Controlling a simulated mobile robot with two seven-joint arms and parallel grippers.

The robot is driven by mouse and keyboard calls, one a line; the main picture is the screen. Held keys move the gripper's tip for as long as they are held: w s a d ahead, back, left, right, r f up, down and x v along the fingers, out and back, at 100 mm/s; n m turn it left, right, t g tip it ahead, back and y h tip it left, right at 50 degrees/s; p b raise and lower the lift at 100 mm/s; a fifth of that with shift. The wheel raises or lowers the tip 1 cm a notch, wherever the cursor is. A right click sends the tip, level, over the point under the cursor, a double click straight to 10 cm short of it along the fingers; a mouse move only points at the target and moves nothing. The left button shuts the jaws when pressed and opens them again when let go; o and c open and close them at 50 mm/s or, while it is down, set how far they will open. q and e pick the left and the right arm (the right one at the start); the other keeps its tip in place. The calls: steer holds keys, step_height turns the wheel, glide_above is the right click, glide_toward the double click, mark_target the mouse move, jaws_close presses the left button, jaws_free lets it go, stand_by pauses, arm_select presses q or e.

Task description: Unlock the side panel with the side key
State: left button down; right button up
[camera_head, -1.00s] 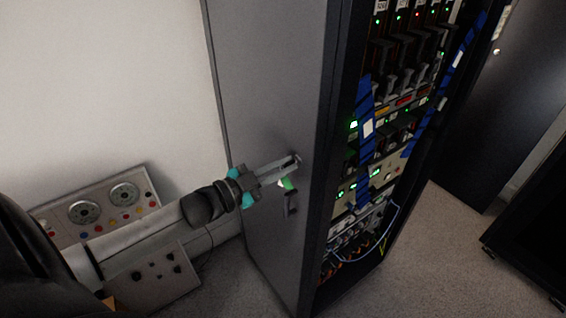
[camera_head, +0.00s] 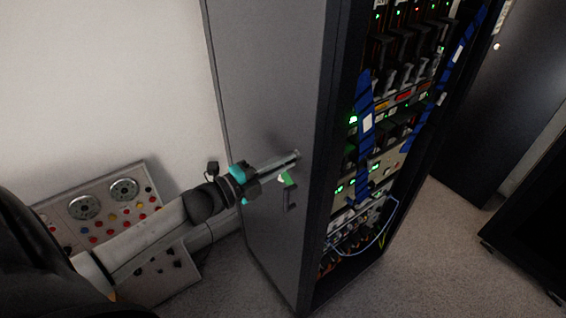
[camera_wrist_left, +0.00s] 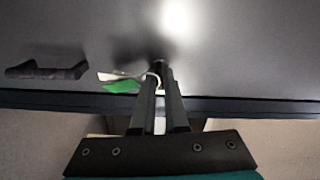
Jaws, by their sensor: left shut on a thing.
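The side panel (camera_head: 265,90) is the tall grey side of the rack, and it also fills the upper part of the left wrist view (camera_wrist_left: 240,60). My left gripper (camera_head: 296,156) reaches the panel from the left, its fingertips at or very near the surface. In the left wrist view its fingers (camera_wrist_left: 160,78) are shut on the side key (camera_wrist_left: 158,68), which is mostly hidden between them. A green and white tag (camera_wrist_left: 122,86) hangs from the key by a loop. Whether the key sits in a lock cannot be seen. My right gripper is not in view.
The rack's open front (camera_head: 385,130) holds lit equipment and blue cables. A control console (camera_head: 110,205) stands by the wall at the left. Open carpet (camera_head: 440,260) lies at the right.

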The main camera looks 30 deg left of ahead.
arm_select(q)
steer(key=shift+m, duration=0.8)
steer(key=c, duration=0.9)
jaws_free()
steer(key=shift+c, duration=0.2)
steer(key=shift+f, duration=0.1)
